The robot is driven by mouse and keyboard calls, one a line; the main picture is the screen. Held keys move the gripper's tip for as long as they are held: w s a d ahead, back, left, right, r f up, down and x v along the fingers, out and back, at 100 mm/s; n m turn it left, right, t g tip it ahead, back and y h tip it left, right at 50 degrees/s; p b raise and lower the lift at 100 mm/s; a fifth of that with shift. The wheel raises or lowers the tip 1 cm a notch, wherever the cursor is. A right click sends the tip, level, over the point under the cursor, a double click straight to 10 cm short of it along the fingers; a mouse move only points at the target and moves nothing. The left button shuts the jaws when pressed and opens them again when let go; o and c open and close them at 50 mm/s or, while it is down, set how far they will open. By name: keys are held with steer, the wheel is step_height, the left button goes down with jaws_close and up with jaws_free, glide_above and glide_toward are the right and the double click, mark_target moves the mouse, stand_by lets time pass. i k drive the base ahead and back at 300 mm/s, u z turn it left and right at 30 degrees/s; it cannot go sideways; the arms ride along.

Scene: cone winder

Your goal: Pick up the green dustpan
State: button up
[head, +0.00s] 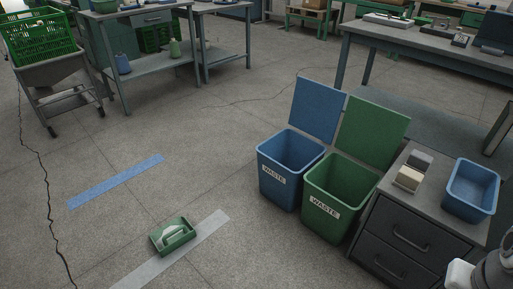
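The green dustpan (174,237) lies on the grey concrete floor in the lower middle of the head view. It looks like a shallow green tray with a pale, whitish curved part inside it. Its right side is at or over a light grey strip on the floor. My gripper cannot be made out. A pale rounded part at the bottom right corner may be part of my arm, but its fingers are not shown.
Open blue (290,168) and green (338,197) waste bins stand right of the dustpan. A grey drawer cabinet (405,243) carries a blue tub (471,190). A blue floor strip (117,181) and a dark cable or crack (45,180) lie left. Floor around the dustpan is clear.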

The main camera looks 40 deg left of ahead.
mark_target(170, 229)
steer(key=z, duration=0.3)
steer(key=k, duration=0.75)
steer(key=u, duration=2.35)
steer(key=k, duration=0.5)
steer(key=z, duration=0.35)
steer(key=i, duration=1.55)
steer(key=u, duration=0.55)
steer(key=i, duration=0.45)
steer(key=z, duration=0.05)
